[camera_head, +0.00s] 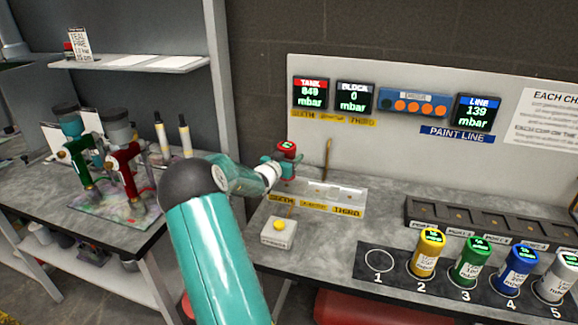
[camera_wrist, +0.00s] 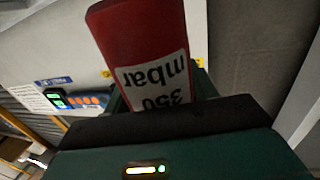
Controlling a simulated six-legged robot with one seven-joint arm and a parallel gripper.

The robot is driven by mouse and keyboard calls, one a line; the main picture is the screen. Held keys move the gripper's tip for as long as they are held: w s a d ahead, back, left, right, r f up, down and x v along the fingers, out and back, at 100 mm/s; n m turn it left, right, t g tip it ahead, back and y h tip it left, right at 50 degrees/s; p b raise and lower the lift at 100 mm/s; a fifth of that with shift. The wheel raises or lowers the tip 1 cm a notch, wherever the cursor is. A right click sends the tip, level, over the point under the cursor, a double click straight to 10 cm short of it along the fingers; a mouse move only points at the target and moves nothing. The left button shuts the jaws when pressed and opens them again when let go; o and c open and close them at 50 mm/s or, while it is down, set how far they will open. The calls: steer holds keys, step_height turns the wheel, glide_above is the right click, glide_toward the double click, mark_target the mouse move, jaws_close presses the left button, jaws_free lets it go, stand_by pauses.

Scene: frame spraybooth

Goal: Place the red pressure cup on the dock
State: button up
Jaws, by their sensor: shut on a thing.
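The red pressure cup (camera_head: 287,148) is held by my gripper (camera_head: 278,166), raised above the left part of the bench. Its top shows a small green display. In the wrist view the red cup (camera_wrist: 140,40) fills the upper middle, with an upside-down white label reading 350 mbar. My gripper is shut on it, and its dark jaw hides the cup's lower part. A clear low block (camera_head: 335,193) with yellow labels lies on the bench just below and right of the cup. I cannot tell for sure whether this block is the dock.
A mat has numbered spots: spot 1 (camera_head: 379,260) is empty; yellow (camera_head: 428,253), green (camera_head: 470,262), blue (camera_head: 515,271) and pale (camera_head: 554,276) cups stand on 2 to 5. A dark port rack (camera_head: 480,226) lies behind. A yellow-button box (camera_head: 279,232) sits front left. Pressure displays (camera_head: 353,97) are above.

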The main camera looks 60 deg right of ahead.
steer(key=shift+w+d+f, duration=0.15)
steer(key=shift+d+f, duration=0.25)
steer(key=shift+f, duration=1.45)
steer(key=shift+f, duration=0.15)
steer(key=o, duration=1.6)
steer(key=shift+f, duration=0.1)
steer(key=shift+a, duration=0.1)
steer(key=shift+r, duration=0.2)
steer(key=a, duration=1.2)
steer(key=shift+w+r, duration=0.25)
